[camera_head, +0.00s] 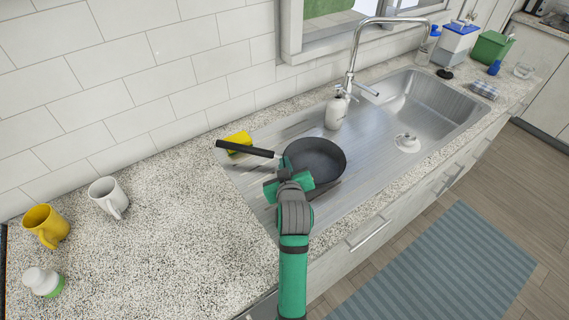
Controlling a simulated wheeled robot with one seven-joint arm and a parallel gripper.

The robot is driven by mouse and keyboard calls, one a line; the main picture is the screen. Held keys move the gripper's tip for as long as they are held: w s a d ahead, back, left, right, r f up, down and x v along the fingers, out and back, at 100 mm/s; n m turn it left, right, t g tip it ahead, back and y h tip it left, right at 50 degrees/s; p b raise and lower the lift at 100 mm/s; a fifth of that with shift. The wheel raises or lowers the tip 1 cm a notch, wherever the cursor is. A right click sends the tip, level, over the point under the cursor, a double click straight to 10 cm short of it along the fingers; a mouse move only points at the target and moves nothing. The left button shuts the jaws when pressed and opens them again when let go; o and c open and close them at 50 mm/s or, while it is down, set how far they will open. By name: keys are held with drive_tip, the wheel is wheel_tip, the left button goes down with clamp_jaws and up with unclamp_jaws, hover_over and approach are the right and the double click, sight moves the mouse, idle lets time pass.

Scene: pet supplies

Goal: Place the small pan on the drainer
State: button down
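The small dark pan (318,160) is over the ribbed metal drainer (258,178) beside the sink basin. Its black handle (244,149) points left, above a yellow sponge (238,141). I cannot tell whether the pan touches the drainer or is held just above it. My gripper (286,164) is at the near-left rim of the pan, close to where the handle joins. My green and grey arm hides the fingers and part of the rim, so its grip cannot be seen.
A soap dispenser (336,110) and the faucet (352,60) stand behind the pan. The basin (425,100) is to the right. A white mug (108,196), a yellow mug (46,226) and a white-green item (42,281) are on the left counter, which is otherwise clear.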

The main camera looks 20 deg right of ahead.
drive_tip(key=shift+f, duration=0.1)
drive_tip(key=c, duration=2)
unclamp_jaws()
drive_tip(key=v, duration=1.2)
